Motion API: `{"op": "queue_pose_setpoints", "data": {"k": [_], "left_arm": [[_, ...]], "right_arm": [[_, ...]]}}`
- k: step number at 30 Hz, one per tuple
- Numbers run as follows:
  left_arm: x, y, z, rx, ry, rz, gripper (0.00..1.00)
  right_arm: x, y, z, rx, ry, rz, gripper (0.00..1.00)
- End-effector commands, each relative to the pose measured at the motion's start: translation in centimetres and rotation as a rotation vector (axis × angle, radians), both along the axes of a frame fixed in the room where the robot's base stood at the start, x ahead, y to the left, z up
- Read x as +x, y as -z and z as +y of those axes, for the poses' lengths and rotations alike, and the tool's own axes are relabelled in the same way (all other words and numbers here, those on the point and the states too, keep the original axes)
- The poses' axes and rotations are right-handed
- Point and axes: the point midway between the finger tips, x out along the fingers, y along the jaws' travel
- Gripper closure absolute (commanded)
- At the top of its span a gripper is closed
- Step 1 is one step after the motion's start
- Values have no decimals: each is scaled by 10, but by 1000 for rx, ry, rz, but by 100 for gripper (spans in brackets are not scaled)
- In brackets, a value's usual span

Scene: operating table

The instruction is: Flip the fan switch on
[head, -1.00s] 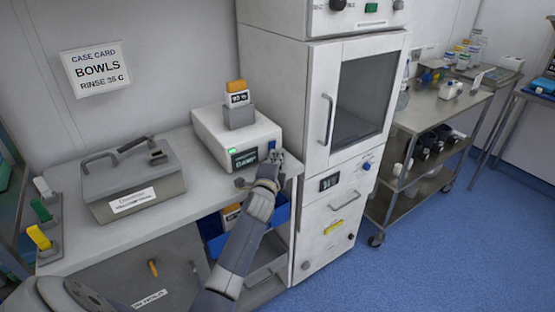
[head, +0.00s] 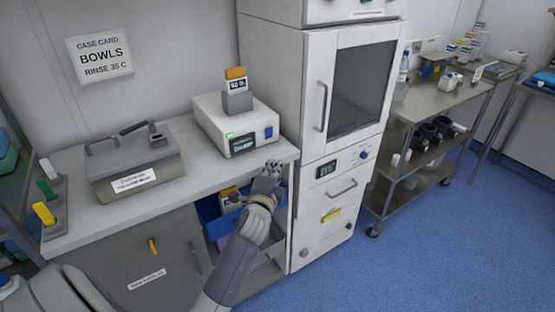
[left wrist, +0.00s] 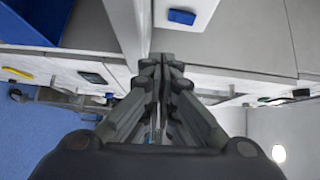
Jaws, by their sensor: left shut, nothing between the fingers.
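A blue rocker switch (head: 269,131) sits on the right of the front face of a white bench unit (head: 214,125). It also shows in the left wrist view (left wrist: 182,17), beyond my fingertips. No fan label is readable, and I cannot tell which way the rocker is tipped. A green light and a dark display are on the same face. My left gripper (head: 270,167) is in front of the bench edge, below the rocker and apart from it. Its fingers, also in the left wrist view (left wrist: 162,62), are closed together and empty. My right gripper is not in view.
A tall white cabinet (head: 315,110) with a dark window and blue knob (head: 364,155) stands right of the bench (head: 100,222). A lidded metal bath (head: 133,172) is at left. A blue bin (head: 212,220) is under the bench. A steel cart (head: 425,108) stands farther right.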

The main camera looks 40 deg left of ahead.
Motion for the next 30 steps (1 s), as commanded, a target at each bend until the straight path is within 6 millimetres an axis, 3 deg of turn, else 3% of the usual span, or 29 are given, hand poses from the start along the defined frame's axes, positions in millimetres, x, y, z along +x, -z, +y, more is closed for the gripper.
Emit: {"op": "queue_pose_setpoints", "data": {"k": [7,24,28,30], "left_arm": [[-18,2,-7,1,-1,1,100],[-19,3,-7,-2,-1,2,100],[-18,27,-13,-44,12,31,100],[-18,58,-21,-102,27,70,100]], "right_arm": [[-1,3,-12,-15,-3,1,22],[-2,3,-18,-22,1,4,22],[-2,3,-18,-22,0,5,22],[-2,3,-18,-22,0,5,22]]}}
